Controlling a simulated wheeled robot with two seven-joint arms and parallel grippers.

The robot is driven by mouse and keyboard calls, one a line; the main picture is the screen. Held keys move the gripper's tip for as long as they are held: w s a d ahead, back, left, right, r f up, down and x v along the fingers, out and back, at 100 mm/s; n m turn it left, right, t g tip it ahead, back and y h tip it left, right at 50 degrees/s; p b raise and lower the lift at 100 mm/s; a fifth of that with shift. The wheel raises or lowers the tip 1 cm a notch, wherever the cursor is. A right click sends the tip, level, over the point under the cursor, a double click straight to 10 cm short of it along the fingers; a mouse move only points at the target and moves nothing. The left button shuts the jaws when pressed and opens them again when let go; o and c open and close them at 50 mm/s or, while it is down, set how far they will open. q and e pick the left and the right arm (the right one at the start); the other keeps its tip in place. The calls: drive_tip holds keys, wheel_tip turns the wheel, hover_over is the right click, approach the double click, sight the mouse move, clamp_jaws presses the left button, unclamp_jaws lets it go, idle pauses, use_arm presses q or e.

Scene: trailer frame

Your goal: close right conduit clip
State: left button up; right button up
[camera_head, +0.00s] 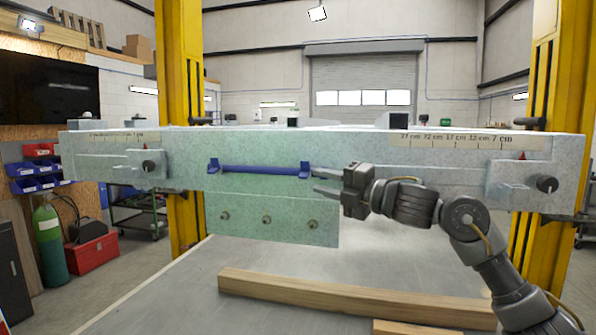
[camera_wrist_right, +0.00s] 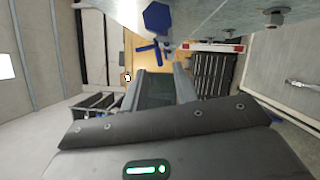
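The blue right conduit clip (camera_head: 304,170) sits on the front face of the pale trailer frame (camera_head: 370,150), at the right end of a blue conduit (camera_head: 258,169). A similar left clip (camera_head: 213,165) is at the other end. Whether the right clip's flap is open is too small to tell. My right gripper (camera_head: 322,182) is open and empty just right of the right clip, with a small gap. In the right wrist view, a blue clip (camera_wrist_right: 157,17) shows at the top, beyond the parted fingers (camera_wrist_right: 162,82). My left gripper is out of view.
Below the conduit hangs a plate (camera_head: 265,219) with several bolts. Wooden beams (camera_head: 350,292) lie on the grey surface below. Yellow posts (camera_head: 180,90) stand at both sides. The space in front of the frame's left half is clear.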

sight(299, 176)
drive_tip(key=p+x, duration=0.2)
drive_tip(key=x, duration=0.4)
drive_tip(key=shift+a+r+p, duration=0.15)
drive_tip(key=shift+p, duration=0.15)
drive_tip(key=shift+w+a, duration=0.5)
drive_tip(key=shift+a, duration=0.05)
clamp_jaws()
